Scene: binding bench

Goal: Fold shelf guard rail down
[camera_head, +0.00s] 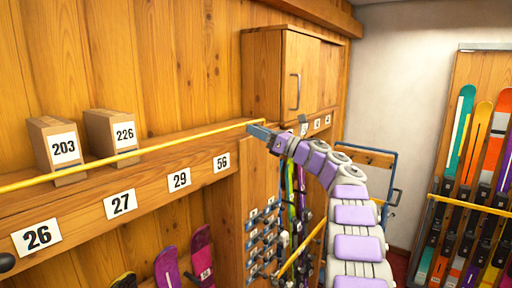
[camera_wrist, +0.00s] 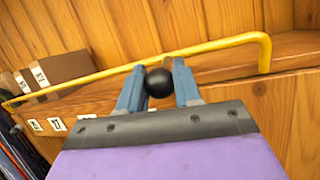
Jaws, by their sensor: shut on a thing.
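The yellow guard rail (camera_head: 150,151) runs along the front of the wooden shelf (camera_head: 95,182), raised above its edge and passing in front of two boxes. In the wrist view the rail (camera_wrist: 215,45) bends down at its right end to the shelf. My gripper (camera_head: 262,131) is at the shelf front near the rail's right end. In the wrist view my gripper (camera_wrist: 158,70) is shut on a round black knob (camera_wrist: 159,83), just in front of the rail. Whether the fingertips touch the rail, I cannot tell. The knob's mount is hidden.
Cardboard boxes marked 203 (camera_head: 57,151) and 226 (camera_head: 112,133) stand on the shelf behind the rail. A wooden cabinet (camera_head: 290,72) is above the shelf's right end. Skis (camera_head: 292,200) hang below my gripper. Another black knob (camera_head: 7,262) sits at the lower left.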

